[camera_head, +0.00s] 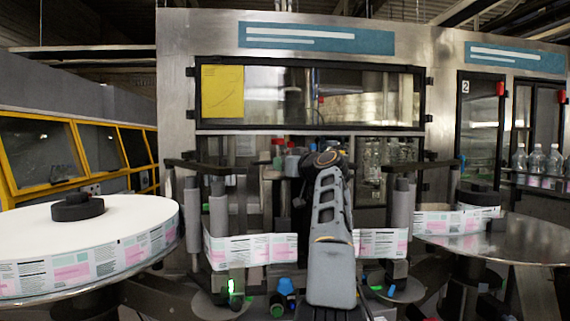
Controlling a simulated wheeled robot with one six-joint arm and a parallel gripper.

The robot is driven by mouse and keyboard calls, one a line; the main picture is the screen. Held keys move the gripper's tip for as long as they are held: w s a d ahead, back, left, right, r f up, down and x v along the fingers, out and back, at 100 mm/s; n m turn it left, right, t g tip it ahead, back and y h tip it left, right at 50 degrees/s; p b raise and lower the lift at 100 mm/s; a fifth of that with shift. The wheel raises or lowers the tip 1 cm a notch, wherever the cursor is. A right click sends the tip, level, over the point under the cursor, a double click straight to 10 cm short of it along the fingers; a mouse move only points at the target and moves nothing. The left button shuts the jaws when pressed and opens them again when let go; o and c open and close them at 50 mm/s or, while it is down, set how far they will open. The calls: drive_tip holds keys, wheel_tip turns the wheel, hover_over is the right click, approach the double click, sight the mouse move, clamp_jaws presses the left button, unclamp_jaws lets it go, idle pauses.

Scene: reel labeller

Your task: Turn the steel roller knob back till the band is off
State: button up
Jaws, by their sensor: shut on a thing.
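A printed label band (240,251) in white, pink and pale green runs across the machine front, around upright grey rollers (218,212). It passes behind my arm, shows again on the right, and runs around another grey roller (402,208). It lies against the rollers where I can see it. My arm stands upright in the middle and covers the part behind it. My gripper and its fingertips are hidden behind my own arm. I cannot pick out the steel roller knob; my arm may hide it.
A large label reel (95,228) with a black hub fills the left. A smaller reel (478,212) sits on a round metal plate (505,240) at right. Blue knobs (285,286) and a green light (232,287) are low in front. Glass doors and bottles stand behind.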

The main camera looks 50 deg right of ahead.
drive_tip(key=shift+f, duration=0.3)
drive_tip(key=o, duration=0.9)
drive_tip(key=shift+r, duration=0.15)
drive_tip(key=shift+r+p, duration=0.4)
drive_tip(key=shift+r, duration=0.1)
wheel_tip(320, 180, up, 3)
drive_tip(key=shift+f+p, duration=0.1)
drive_tip(key=shift+p, duration=1.15)
drive_tip(key=s+a+r, duration=0.6)
drive_tip(key=s, duration=0.1)
drive_tip(key=s+a+r, duration=0.3)
drive_tip(key=shift+s+r, duration=0.1)
drive_tip(key=shift+s, duration=0.25)
